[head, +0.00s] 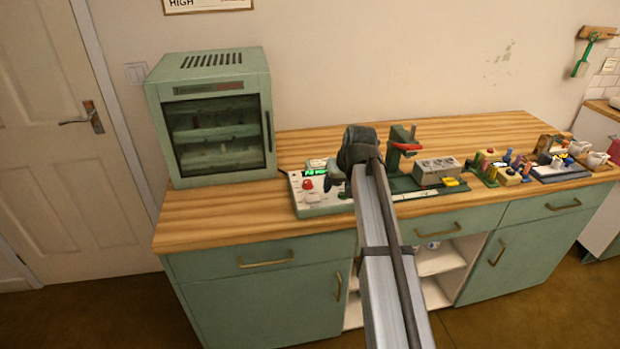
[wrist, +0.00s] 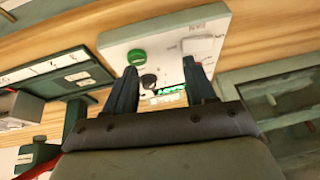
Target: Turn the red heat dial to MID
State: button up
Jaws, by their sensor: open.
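The red heat dial (head: 307,184) stands on the left part of the white control box (head: 300,207) in the head view. In the wrist view only a sliver of red (wrist: 199,64) shows beside the right finger, which hides the rest. The dial's pointer and the MID mark cannot be read. My gripper (head: 333,184) is over the right part of the box, to the right of the red dial. In the wrist view my gripper (wrist: 160,88) is open, with a black knob (wrist: 149,80) and a lit green display (wrist: 168,93) between or beyond its fingers.
A green knob (wrist: 136,57) and a white block (wrist: 197,45) are also on the box. A green oven-like cabinet (head: 220,181) stands left of it. A green stand (head: 399,140) with a red lever and a grey box (head: 437,172) are to the right. The back of the worktop is clear.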

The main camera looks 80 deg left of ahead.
aim_at(308, 181)
jog(key=s+a+r+n+g, duration=0.15)
jog(key=a+r+n, duration=0.25)
jog(key=a+r, duration=0.5)
jog(key=s+f+n, duration=0.1)
jog(key=f, duration=0.3)
jog(key=s+a+f+n+h, duration=0.1)
jog(key=s+f+n, duration=0.1)
jog(key=f, duration=0.3)
jog(key=s+f+n, duration=0.1)
jog(key=f+n, duration=0.1)
jog(key=f, duration=0.2)
jog(key=shift+s+a+f+g+h, duration=0.2)
jog(key=shift+a+g+h, duration=0.1)
jog(key=shift+a+g, duration=0.1)
grip_shut()
